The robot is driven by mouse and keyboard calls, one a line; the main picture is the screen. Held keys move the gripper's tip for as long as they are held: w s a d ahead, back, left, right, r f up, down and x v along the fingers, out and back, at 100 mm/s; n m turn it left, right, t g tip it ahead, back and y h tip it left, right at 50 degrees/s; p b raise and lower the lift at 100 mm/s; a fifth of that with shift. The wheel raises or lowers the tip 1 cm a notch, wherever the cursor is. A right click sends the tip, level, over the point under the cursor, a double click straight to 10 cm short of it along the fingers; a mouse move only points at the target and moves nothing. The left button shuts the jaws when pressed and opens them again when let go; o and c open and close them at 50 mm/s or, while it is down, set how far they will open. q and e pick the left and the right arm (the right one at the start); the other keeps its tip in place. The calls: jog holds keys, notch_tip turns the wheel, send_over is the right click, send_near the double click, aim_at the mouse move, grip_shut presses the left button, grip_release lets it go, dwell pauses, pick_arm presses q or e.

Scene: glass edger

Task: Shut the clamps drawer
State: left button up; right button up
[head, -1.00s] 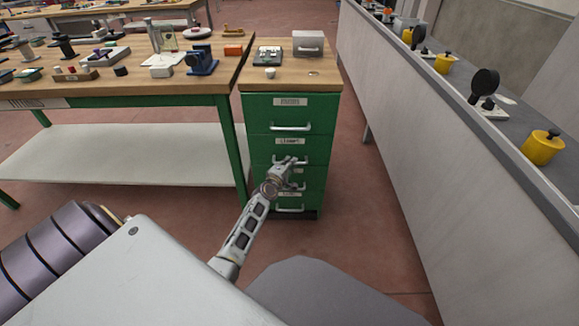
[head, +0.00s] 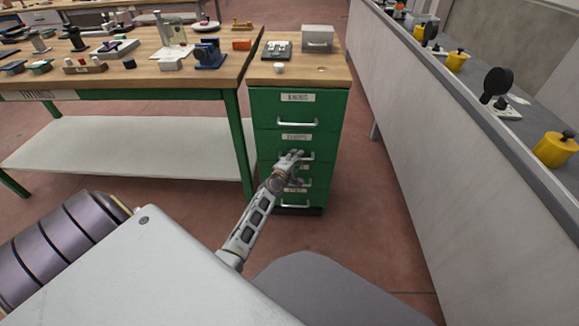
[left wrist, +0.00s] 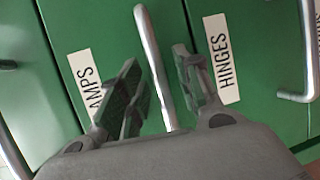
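The clamps drawer (head: 275,143) is in the green cabinet, second from the top, below the knobs drawer. Its label is partly cut off in the left wrist view (left wrist: 86,85). Its metal bar handle (left wrist: 151,55) lies between the fingers of my left gripper (left wrist: 160,90), which is open, with a finger on each side of the bar. In the head view my left gripper (head: 292,162) is in front of this handle and hides part of it. I cannot tell how far the drawer stands out. My right gripper is not in view.
The hinges drawer label (left wrist: 222,58) is just beside the right finger, below the clamps handle. A wooden-topped workbench (head: 120,84) with tools stands left of the cabinet. A long grey counter (head: 455,130) runs along the right, with floor (head: 372,195) between.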

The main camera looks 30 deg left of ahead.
pick_arm(q)
jog(key=v, duration=1.1)
jog(key=shift+s, duration=0.4)
jog(key=shift+r, duration=0.1)
dwell(0.7)
